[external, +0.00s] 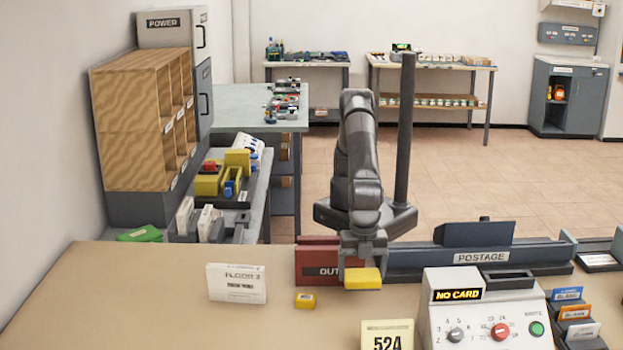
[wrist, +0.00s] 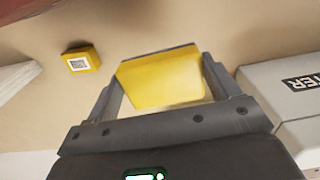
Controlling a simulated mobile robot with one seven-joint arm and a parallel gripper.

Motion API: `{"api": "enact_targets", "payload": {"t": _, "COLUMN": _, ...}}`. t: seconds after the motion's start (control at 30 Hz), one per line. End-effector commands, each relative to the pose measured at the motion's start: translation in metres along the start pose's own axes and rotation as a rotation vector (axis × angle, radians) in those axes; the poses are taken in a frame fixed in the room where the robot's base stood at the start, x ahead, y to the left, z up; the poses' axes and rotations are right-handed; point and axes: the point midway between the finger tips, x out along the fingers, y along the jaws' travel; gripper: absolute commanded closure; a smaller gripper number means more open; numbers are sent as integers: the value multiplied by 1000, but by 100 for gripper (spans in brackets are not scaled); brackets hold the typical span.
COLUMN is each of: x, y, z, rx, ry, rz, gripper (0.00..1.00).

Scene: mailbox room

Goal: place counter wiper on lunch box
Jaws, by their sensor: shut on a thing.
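My gripper (external: 362,258) is shut on a yellow block (external: 363,279), which looks like the counter wiper. The wrist view shows this block (wrist: 162,82) between the two fingers of my gripper (wrist: 160,88). It seems held above the tan counter, in front of the red OUT tray. A smaller yellow box (external: 305,300) sits on the counter to its left; the wrist view shows a square code label on this box (wrist: 81,60). No thing is clearly marked as the lunch box. A green, flat object (external: 140,233) lies at the counter's far left edge and I cannot tell what it is.
The red OUT tray (external: 312,265) and the grey POSTAGE tray (external: 420,262) line the counter's back edge. A white sign (external: 236,283) stands left, a 524 card (external: 387,336) in front. A white machine (external: 480,315) stands right. The counter's left part (external: 110,300) is clear.

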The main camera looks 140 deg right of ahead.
Motion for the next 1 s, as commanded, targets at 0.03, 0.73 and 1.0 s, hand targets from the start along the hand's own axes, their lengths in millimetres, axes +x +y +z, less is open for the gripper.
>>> {"api": "enact_targets", "payload": {"t": 0.03, "x": -9, "y": 0, "z": -1, "rx": 0, "ry": 3, "rz": 0, "gripper": 42}}
{"api": "enact_targets", "payload": {"t": 0.73, "x": -75, "y": 14, "z": 0, "rx": 24, "ry": 0, "rz": 1, "gripper": 42}}
{"api": "enact_targets", "payload": {"t": 1.0, "x": -75, "y": 78, "z": 6, "rx": 139, "ry": 0, "rz": 1, "gripper": 42}}
